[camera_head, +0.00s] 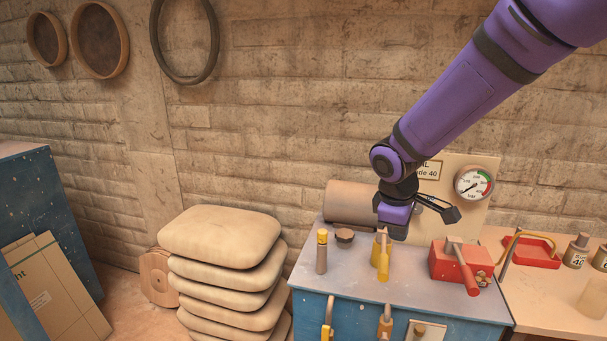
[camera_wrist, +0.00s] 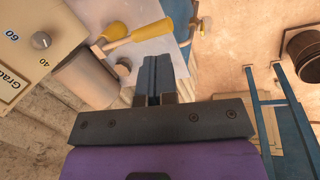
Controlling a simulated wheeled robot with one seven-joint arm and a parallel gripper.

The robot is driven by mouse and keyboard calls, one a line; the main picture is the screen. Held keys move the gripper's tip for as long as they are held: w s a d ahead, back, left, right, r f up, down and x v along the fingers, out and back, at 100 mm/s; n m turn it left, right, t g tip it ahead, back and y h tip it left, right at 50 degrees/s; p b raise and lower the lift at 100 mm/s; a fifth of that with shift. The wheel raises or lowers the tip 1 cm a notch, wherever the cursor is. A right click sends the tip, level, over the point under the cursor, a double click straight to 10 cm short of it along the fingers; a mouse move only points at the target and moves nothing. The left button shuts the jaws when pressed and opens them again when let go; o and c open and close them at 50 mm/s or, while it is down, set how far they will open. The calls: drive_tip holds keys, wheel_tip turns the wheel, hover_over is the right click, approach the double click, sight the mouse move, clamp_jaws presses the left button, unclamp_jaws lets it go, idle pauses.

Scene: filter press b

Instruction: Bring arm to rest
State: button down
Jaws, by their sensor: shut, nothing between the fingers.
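My gripper (camera_head: 398,234) hangs low over the grey top of the blue cabinet (camera_head: 345,278), at the end of the purple arm that reaches in from the upper right. In the wrist view its two dark fingers (camera_wrist: 155,64) are together with nothing between them. A yellow-handled tool (camera_head: 383,265) is just below and in front of the gripper in the head view. Yellow handles (camera_wrist: 149,31) also show beyond the fingertips in the wrist view. I cannot tell the exact gap between gripper and tool.
A red block (camera_head: 455,262) with a red-handled tool is to the right, a yellow-capped stick (camera_head: 322,252) to the left. Stacked sacks (camera_head: 220,235) stand beside the cabinet. Space above is open.

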drive_tip(key=s+d+r+m+t, duration=0.1)
drive_tip(key=s+d+r+m, duration=0.1)
drive_tip(key=s+r, duration=0.3)
drive_tip(key=s+d+r+m+t+y, duration=0.1)
drive_tip(key=s+d+r+m, duration=0.2)
drive_tip(key=s, duration=0.7)
drive_tip(key=s+d+r+m+t+y, duration=0.1)
drive_tip(key=s+d+r+m, duration=0.2)
drive_tip(key=s+r+m, duration=0.3)
drive_tip(key=shift+s+d+r+t, duration=0.3)
drive_tip(key=shift+s+r, duration=0.4)
drive_tip(key=shift+s, duration=0.5)
drive_tip(key=shift+w+a, duration=0.1)
idle(0.4)
